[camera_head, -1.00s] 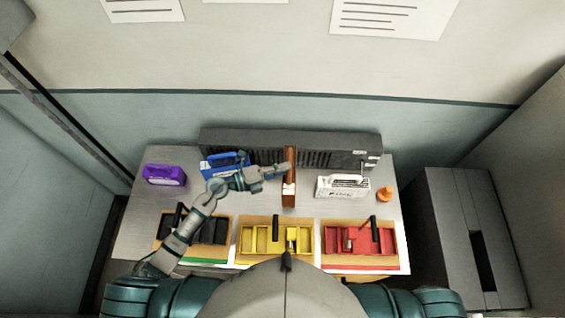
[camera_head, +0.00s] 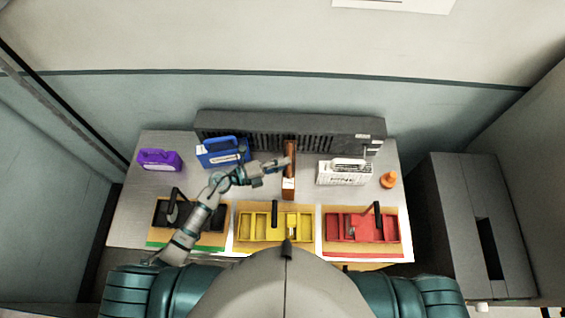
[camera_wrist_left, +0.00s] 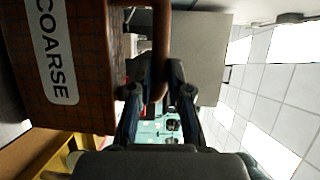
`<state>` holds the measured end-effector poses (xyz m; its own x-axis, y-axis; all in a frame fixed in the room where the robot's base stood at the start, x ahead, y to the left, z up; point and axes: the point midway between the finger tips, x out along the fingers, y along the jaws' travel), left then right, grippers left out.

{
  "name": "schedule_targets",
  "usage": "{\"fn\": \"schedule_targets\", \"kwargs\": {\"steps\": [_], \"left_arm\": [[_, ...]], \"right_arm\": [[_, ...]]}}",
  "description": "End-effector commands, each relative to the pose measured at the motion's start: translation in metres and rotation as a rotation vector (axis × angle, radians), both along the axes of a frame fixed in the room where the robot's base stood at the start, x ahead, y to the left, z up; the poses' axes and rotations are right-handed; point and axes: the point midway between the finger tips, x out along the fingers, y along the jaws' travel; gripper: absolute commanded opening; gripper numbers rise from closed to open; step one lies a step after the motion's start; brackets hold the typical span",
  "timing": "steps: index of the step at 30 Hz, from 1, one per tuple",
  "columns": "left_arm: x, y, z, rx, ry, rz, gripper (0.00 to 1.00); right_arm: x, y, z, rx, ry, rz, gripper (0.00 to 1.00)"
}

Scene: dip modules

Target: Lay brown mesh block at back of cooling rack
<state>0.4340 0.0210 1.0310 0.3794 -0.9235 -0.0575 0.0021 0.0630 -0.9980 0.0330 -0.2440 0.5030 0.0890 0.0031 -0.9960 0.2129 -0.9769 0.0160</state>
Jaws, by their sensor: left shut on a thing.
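The brown mesh block (camera_head: 290,183) is a narrow upright slab in the middle of the table, just in front of the long dark grey slotted unit (camera_head: 212,127), which appears to be the cooling rack. In the left wrist view the block (camera_wrist_left: 88,75) fills the left side, with a white label reading COARSE. My left gripper (camera_head: 284,163) reaches in from the left at the block's top. In the wrist view its fingers (camera_wrist_left: 160,88) are shut around the block's brown bar handle. Whether the block touches the table cannot be told. My right gripper is not in view.
A purple block (camera_head: 160,160) and a blue one (camera_head: 222,154) stand left; a white one (camera_head: 344,174) and an orange knob-like item (camera_head: 388,180) stand right. Black (camera_head: 160,214), yellow (camera_head: 262,221) and red (camera_head: 338,228) trays line the front. A grey cabinet (camera_head: 462,190) is at right.

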Motion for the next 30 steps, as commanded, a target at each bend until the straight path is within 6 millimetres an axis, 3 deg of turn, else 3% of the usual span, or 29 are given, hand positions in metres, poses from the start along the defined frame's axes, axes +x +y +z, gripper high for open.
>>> {"fn": "schedule_targets", "kwargs": {"steps": [27, 28, 30], "left_arm": [[0.0, 0.0, -0.01, -0.001, 0.0, 0.0, 0.0], [0.0, 0.0, -0.009, -0.002, -0.001, 0.0, 0.25], [0.0, 0.0, -0.009, -0.001, 0.0, 0.0, 0.43]], "right_arm": [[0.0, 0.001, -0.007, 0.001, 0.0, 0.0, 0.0], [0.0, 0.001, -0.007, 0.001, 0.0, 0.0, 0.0], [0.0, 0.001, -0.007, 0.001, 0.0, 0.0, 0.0]]}}
